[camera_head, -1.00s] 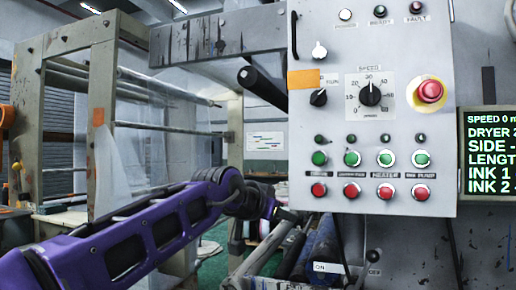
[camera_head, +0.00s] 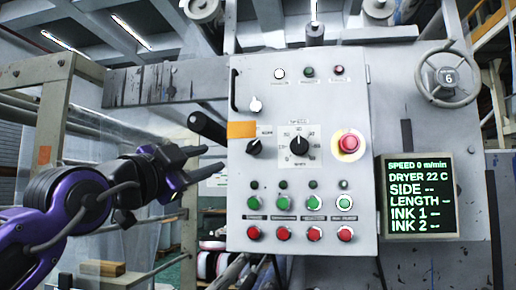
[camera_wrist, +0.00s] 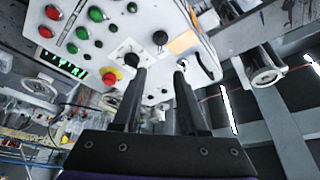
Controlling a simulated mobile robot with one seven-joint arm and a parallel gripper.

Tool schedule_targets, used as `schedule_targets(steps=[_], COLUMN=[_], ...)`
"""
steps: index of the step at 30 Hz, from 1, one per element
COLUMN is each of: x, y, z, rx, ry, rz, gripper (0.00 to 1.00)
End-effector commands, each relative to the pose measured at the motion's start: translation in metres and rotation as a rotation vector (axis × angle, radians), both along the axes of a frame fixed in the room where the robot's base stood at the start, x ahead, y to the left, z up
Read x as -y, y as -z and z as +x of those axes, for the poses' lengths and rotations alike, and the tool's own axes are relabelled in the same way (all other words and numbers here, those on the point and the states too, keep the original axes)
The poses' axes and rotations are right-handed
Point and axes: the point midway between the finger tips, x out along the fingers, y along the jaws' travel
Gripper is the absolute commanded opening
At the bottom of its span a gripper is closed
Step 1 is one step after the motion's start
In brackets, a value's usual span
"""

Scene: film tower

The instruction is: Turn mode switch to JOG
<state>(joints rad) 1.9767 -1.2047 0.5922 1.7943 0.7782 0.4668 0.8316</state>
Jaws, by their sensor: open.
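A black pointer knob (camera_head: 254,147) sits at the left of the grey control panel (camera_head: 240,215), just below an orange tag (camera_head: 241,130). It appears to be the mode switch; its lettering is partly covered and too small to read. In the wrist view the panel is inverted, and this knob (camera_wrist: 160,38) shows beyond the fingertips beside the orange tag (camera_wrist: 184,42). My gripper (camera_head: 212,158) is open and empty, left of the panel, pointing toward it and apart from the knob. Its two fingers (camera_wrist: 159,74) are spread in the wrist view.
A silver switch (camera_head: 256,105) is above the knob, and a larger speed dial (camera_head: 299,146) is to its right. A red emergency button (camera_head: 350,143) and rows of green and red buttons share the panel. A black bar (camera_head: 207,126) projects near my gripper. A display (camera_head: 420,197) hangs at right.

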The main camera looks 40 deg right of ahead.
Motion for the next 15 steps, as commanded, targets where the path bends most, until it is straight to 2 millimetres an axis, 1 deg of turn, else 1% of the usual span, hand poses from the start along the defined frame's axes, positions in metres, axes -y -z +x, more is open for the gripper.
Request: schedule_targets(steps=[5, 15], x=[0.028, 0.094], y=[-0.009, -0.030], z=[0.010, 0.040], rx=[-0.001, 0.000], ry=[0.003, 0.003], rz=[0.004, 0.002], gripper=[0.42, 0.42])
